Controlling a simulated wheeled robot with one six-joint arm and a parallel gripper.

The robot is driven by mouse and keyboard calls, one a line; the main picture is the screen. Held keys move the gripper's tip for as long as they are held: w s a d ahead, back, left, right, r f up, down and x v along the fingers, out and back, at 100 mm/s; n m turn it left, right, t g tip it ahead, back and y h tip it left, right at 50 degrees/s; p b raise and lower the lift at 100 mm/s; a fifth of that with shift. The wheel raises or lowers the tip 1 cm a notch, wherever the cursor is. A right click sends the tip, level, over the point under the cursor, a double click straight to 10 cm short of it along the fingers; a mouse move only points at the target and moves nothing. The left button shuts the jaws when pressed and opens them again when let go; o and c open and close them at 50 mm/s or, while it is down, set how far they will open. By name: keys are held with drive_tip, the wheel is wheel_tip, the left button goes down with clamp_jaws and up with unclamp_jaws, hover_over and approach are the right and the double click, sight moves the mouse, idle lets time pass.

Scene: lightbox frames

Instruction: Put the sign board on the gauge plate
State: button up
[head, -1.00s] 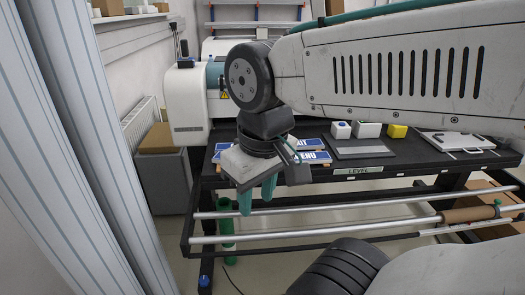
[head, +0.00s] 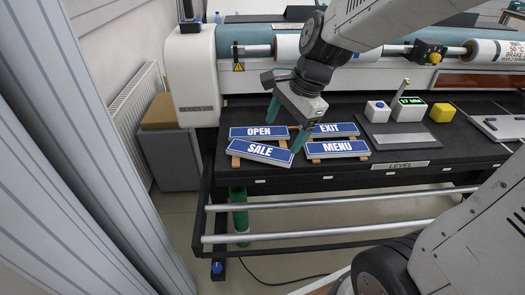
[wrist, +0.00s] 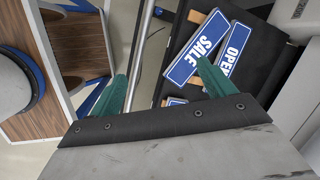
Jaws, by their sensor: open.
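Several blue sign boards with white letters lie on wooden strips on the black table: OPEN (head: 250,132), EXIT (head: 340,129), SALE (head: 260,153) and MENU (head: 338,148). SALE lies tilted. A flat grey plate (head: 393,142), likely the gauge plate, lies bare to their right, above the LEVEL label. My gripper (head: 285,122) is open and empty, its green fingers over the OPEN and EXIT area in the head view. In the wrist view, SALE (wrist: 196,58) and OPEN (wrist: 232,52) show beyond the right finger; nothing is between the fingers.
A large printer (head: 190,75) with rolls lines the back. Metal rails (head: 330,217) run below the table's front edge.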

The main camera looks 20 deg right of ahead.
sight(261, 150)
drive_tip(key=w+f+m, duration=0.2)
drive_tip(key=w+m, duration=0.1)
drive_tip(key=w+d+f+m, duration=0.1)
drive_tip(key=w+f+m, duration=0.2)
drive_tip(key=w+d+f+m, duration=0.1)
drive_tip(key=w+f+m, duration=0.1)
drive_tip(key=w+m, duration=0.1)
drive_tip(key=shift+w+d+f+m+t, duration=0.1)
drive_tip(key=shift+w+f+m+t, duration=0.25)
drive_tip(key=shift+m, duration=0.25)
drive_tip(key=shift+y, duration=0.3)
drive_tip(key=x, duration=0.7)
drive_tip(key=shift+w+a+f, duration=0.2)
drive_tip(key=shift+w+a, duration=0.05)
drive_tip(key=shift+a, duration=0.05)
drive_tip(key=c, duration=1.2)
drive_tip(key=shift+r, duration=0.15)
